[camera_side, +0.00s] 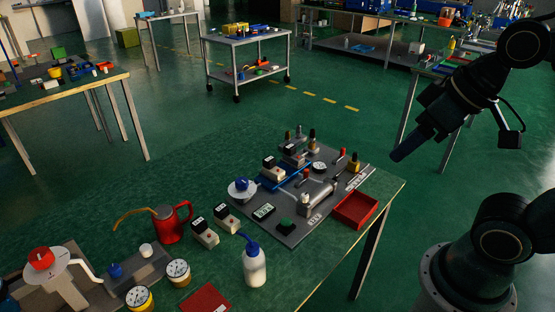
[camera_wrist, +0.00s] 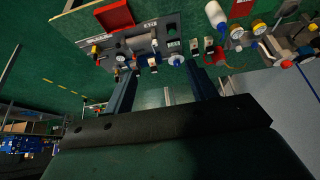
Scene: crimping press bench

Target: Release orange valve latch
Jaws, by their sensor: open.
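The grey press panel (camera_side: 290,232) lies on the green-topped bench and carries gauges, a cylinder and small upright levers. An orange-yellow fitting (camera_side: 354,164) stands near its right back edge, and a similar one (camera_side: 312,142) stands at the back. I cannot tell which is the valve latch. My gripper (camera_side: 405,150) hangs in the air to the right of the panel, apart from it. In the wrist view the panel (camera_wrist: 172,30) is upside down beyond my two spread blue fingers (camera_wrist: 162,78), with nothing between them. The latch is too small to make out there.
A red tray (camera_side: 355,209) sits at the panel's right front. A white bottle (camera_side: 255,268), a red can (camera_side: 172,223) and several gauges crowd the front left. The air between my gripper and the panel is clear. A trolley (camera_side: 247,38) stands behind.

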